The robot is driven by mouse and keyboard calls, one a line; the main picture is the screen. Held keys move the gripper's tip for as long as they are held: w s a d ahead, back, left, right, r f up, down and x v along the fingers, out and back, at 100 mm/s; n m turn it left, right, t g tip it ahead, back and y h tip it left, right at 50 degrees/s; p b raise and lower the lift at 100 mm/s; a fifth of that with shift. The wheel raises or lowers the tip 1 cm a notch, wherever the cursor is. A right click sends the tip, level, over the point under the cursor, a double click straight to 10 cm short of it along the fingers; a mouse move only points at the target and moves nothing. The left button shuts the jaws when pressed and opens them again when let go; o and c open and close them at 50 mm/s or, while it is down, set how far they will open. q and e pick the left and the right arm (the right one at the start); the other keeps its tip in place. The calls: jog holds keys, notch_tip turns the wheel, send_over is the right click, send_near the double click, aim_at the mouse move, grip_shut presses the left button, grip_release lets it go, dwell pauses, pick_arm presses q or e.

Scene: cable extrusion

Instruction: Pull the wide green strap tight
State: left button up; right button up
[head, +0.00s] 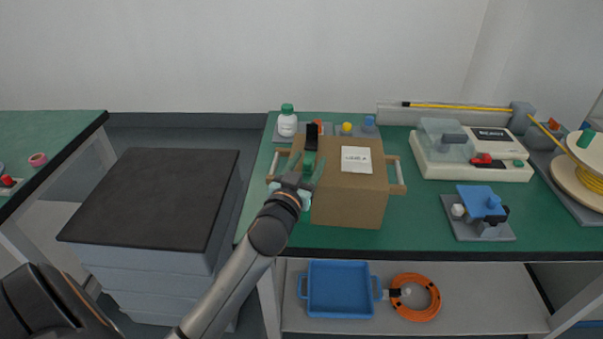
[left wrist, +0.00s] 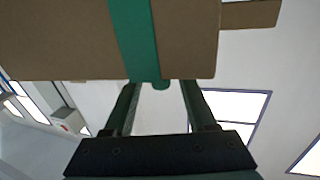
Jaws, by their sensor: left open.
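A brown cardboard box (head: 349,206) stands on the green workbench with a white label on top. The wide green strap (head: 309,160) runs over the left part of its top, near a black buckle-like piece (head: 312,134). In the left wrist view the green strap (left wrist: 133,38) lies against the brown box (left wrist: 60,40), and its lower end reaches between my fingers. My left gripper (head: 300,181) is at the box's left front side. In the left wrist view my left gripper (left wrist: 159,88) has its fingers apart on either side of the strap end. My right gripper is in neither view.
Wooden bars (head: 397,173) stick out at the box's sides. Behind it stand a white bottle (head: 287,124) and small coloured parts. A white machine (head: 470,160) and a blue device (head: 481,207) are to the right. A blue tray (head: 340,289) sits on the shelf below.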

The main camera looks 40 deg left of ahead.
pick_arm(q)
jog(key=v, duration=1.2)
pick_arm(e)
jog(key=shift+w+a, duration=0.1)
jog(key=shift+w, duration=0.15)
pick_arm(q)
jog(key=s+d+f+m+g+h, duration=0.25)
jog(key=s+d+f, duration=0.2)
jog(key=f, duration=0.45)
jog(key=s+d+f+m+g+h, duration=0.1)
jog(key=s+d+f+g+h, duration=0.2)
jog(key=d+f, duration=0.4)
jog(key=s+d+f+m+g+h, duration=0.2)
jog(key=s+d+f, duration=0.15)
jog(key=f, duration=0.65)
notch_tip(320, 180, up, 8)
jog(key=s+a+p, duration=0.2)
jog(key=p, duration=0.9)
jog(key=shift+s+f+n+p, duration=0.2)
jog(key=shift+s+n+p, duration=0.1)
jog(key=shift+n+p, duration=0.15)
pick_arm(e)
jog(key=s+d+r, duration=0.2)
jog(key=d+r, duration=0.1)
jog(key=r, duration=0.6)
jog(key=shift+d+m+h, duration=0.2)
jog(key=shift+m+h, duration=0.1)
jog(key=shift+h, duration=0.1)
